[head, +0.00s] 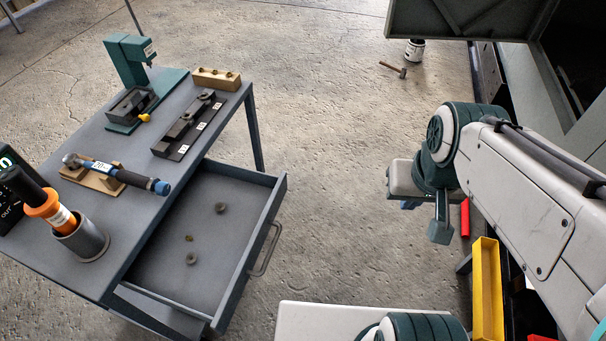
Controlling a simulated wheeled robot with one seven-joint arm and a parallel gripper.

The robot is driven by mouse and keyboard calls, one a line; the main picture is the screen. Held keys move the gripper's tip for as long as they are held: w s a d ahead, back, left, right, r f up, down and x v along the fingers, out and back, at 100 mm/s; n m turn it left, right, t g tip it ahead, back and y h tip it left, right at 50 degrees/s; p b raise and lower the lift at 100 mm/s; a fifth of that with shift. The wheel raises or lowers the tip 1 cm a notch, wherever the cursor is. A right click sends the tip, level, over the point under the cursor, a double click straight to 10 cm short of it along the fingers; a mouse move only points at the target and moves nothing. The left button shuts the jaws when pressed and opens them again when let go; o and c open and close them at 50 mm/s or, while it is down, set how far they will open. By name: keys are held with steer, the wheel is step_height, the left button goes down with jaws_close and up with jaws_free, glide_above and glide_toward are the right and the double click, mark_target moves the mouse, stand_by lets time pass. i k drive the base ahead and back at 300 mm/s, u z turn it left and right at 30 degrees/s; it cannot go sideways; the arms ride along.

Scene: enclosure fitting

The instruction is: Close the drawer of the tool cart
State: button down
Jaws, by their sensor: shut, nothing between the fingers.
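The grey tool cart (130,205) stands on the left. Its drawer (220,240) is pulled out far toward the right, with a bar handle (266,250) on its front panel. A few small round parts (220,208) lie on the drawer's floor. My gripper (440,232) hangs at the end of my arm, right of the drawer and apart from the handle. It is shut and empty. Its fingertips show only small, and part of the wrist is hidden by my arm.
On the cart top are a green press (128,62), a dark block (188,125), a torque tool (115,174) and a cup with an orange-handled tool (82,238). Bare floor (330,170) lies between cart and arm. A yellow bin (487,290) stands at right.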

mark_target(227, 244)
steer(key=k, duration=0.55)
steer(key=u, duration=1.3)
steer(key=i, duration=0.5)
